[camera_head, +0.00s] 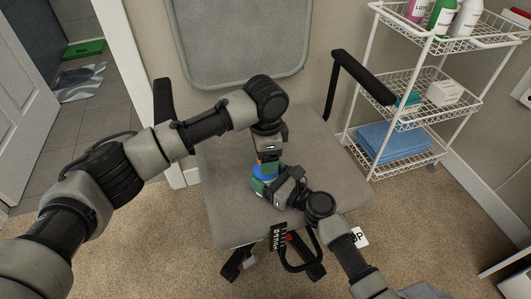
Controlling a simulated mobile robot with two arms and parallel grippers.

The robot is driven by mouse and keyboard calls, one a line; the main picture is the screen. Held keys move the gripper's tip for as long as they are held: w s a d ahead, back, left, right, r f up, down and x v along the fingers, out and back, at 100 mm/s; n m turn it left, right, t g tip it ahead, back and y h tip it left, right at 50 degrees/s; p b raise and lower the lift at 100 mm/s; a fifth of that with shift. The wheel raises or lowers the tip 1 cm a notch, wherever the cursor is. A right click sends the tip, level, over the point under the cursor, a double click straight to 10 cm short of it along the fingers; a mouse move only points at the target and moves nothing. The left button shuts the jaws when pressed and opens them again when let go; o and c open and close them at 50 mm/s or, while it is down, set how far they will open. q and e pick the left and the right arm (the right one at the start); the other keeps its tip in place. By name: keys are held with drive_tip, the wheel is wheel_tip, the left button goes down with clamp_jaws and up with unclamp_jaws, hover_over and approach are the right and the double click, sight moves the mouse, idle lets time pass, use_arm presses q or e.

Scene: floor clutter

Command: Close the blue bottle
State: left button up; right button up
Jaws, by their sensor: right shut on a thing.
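The blue bottle (263,173) shows as a small patch of blue above the grey chair seat, between my two grippers. Most of it is hidden by them. My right gripper (259,184) comes in from the lower right and is shut on the bottle from the side. My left gripper (268,164) points down from above, right over the blue patch. Its fingers are too small and covered to tell open from shut. I cannot make out a separate cap.
The office chair (225,200) has a backrest behind and armrests at both sides. A white wire rack (413,113) with bottles, boxes and folded blue towels (395,143) stands at right. Carpet is clear at left.

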use_arm(q)
wheel_tip(320, 180, up, 12)
idle(0.6)
use_arm(e)
drive_tip(key=o, duration=1.8)
use_arm(q)
drive_tip(key=shift+r+p, duration=0.85)
drive_tip(key=shift+p, duration=0.05)
use_arm(e)
drive_tip(key=v, duration=1.1)
